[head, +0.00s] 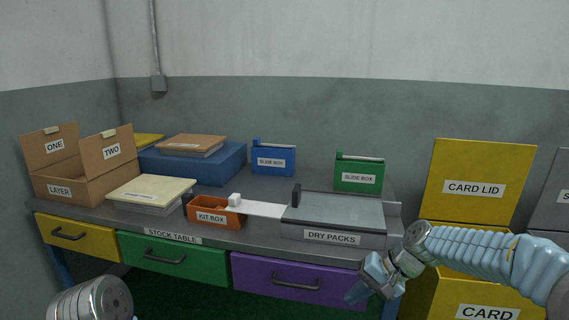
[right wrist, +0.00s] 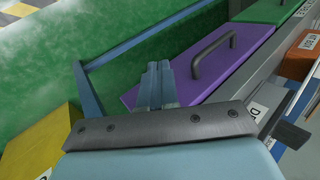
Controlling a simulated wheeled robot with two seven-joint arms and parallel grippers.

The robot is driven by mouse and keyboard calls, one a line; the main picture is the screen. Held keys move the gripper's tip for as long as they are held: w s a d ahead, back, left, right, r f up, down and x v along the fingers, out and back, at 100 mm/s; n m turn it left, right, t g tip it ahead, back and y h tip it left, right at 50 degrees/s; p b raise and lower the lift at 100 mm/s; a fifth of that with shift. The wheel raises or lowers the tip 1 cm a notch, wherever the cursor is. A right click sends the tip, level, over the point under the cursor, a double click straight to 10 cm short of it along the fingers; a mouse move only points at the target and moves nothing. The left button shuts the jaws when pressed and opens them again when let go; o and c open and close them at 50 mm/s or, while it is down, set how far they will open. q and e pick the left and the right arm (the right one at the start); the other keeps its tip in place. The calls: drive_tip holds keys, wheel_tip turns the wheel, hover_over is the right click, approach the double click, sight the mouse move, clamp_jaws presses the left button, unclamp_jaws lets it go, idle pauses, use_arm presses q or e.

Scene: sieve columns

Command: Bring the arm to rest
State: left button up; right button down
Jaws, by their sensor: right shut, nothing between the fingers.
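My right arm (head: 480,252) comes in from the right in the head view. My right gripper (head: 356,292) is in front of the stock table's right end, low beside the purple drawer (head: 290,284). It is shut and empty. In the right wrist view its two fingers (right wrist: 157,80) lie together, with the purple drawer (right wrist: 205,60) beyond them. Only a rounded part of my left arm (head: 95,300) shows at the bottom left; its gripper is out of view.
The stock table (head: 172,235) holds the kit box (head: 214,213), dry packs case (head: 333,236), two slide boxes (head: 273,160) (head: 358,174) and a cardboard box (head: 80,170). A yellow card box (head: 482,290) with its lid (head: 476,187) stands right, close behind my right forearm.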

wheel_tip(320, 180, down, 14)
drive_tip(key=s+a+h, duration=0.1)
drive_tip(key=s, duration=0.2)
drive_tip(key=s+a+f+n, duration=0.1)
drive_tip(key=s+a+f, duration=0.1)
drive_tip(key=s+f, duration=0.8)
drive_tip(key=s+a+f+n+g+h, duration=0.1)
drive_tip(key=s+a+f, duration=0.1)
drive_tip(key=s+f, duration=0.8)
drive_tip(key=shift+a+f+n+g+h, duration=0.2)
drive_tip(key=shift+a+n+g+h, duration=0.1)
drive_tip(key=shift+a, duration=0.05)
